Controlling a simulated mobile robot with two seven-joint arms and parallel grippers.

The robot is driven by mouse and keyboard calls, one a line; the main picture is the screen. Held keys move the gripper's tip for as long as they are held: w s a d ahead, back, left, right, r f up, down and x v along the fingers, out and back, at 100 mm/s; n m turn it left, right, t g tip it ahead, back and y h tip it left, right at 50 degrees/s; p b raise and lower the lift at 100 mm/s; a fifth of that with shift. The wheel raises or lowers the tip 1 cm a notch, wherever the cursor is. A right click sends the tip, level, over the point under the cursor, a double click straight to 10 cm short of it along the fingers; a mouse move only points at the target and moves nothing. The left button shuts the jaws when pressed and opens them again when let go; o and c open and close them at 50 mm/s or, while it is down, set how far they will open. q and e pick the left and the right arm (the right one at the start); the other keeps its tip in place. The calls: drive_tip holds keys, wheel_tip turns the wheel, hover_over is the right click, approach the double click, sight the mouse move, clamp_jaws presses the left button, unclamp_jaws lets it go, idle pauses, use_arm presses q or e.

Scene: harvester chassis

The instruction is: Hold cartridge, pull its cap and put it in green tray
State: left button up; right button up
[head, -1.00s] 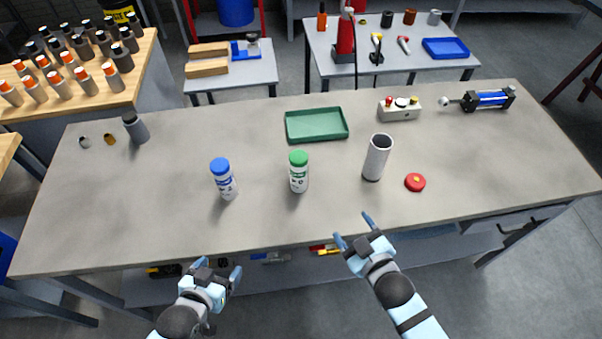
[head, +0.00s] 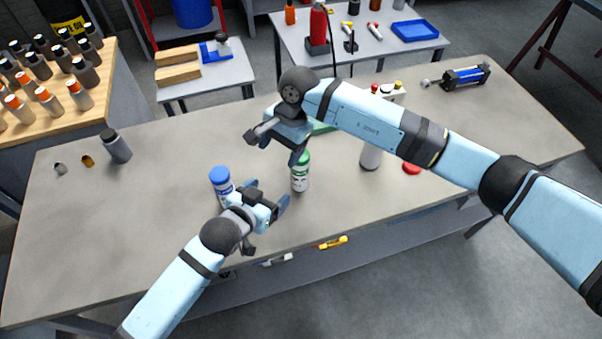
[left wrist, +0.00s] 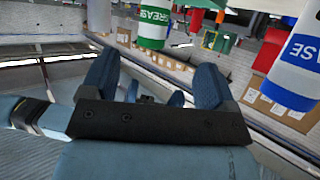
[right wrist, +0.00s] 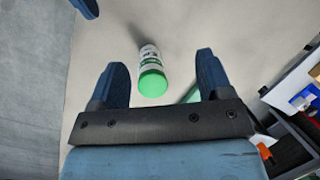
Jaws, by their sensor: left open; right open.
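The green-capped white grease cartridge (head: 300,183) stands upright on the grey bench; its green cap (right wrist: 152,84) faces my right camera. My right gripper (head: 278,148) is open above it, with the cartridge between its fingers in the right wrist view but apart from them. My left gripper (head: 267,225) is open and empty, low at the bench's front, left of the cartridge; the cartridge also shows ahead in the left wrist view (left wrist: 153,28). A blue-capped cartridge (head: 221,181) stands behind my left gripper. The green tray (head: 322,127) is mostly hidden by my right arm.
A grey cylinder (head: 371,155) and a red round piece (head: 411,168) stand right of the cartridge, partly behind my right arm. A dark bottle (head: 117,147) is at the left. A blue-black cylinder device (head: 465,77) lies at the back right.

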sight(295, 170)
drive_tip(key=w+d+h, duration=0.1)
drive_tip(key=w+d, duration=0.1)
drive_tip(key=w+d+r+n+t+h, duration=0.1)
drive_tip(key=d, duration=0.1)
drive_tip(key=shift+w+r+h, duration=0.15)
drive_tip(key=shift+w+h, duration=0.15)
drive_tip(key=shift+w, duration=0.1)
drive_tip(key=shift+w+d+r, duration=0.1)
drive_tip(key=shift+w+d, duration=0.1)
drive_tip(key=shift+d, duration=0.1)
use_arm(q)
drive_tip(key=x, duration=0.9)
drive_tip(key=d+r+x, duration=0.1)
drive_tip(key=x, duration=0.4)
drive_tip(key=shift+w+f, duration=0.1)
drive_tip(key=shift+w, duration=0.15)
drive_tip(key=shift+c, duration=0.4)
drive_tip(key=c, duration=1.1)
drive_tip(key=shift+c, duration=0.9)
use_arm(e)
drive_tip(key=shift+o, duration=0.6)
drive_tip(key=r, duration=0.2)
drive_tip(key=r+n, duration=0.1)
drive_tip(key=r, duration=0.1)
drive_tip(key=shift+w+d, duration=0.15)
drive_tip(key=shift+w, duration=0.15)
wheel_tip(295, 170, down, 12)
drive_tip(key=shift+r, duration=0.1)
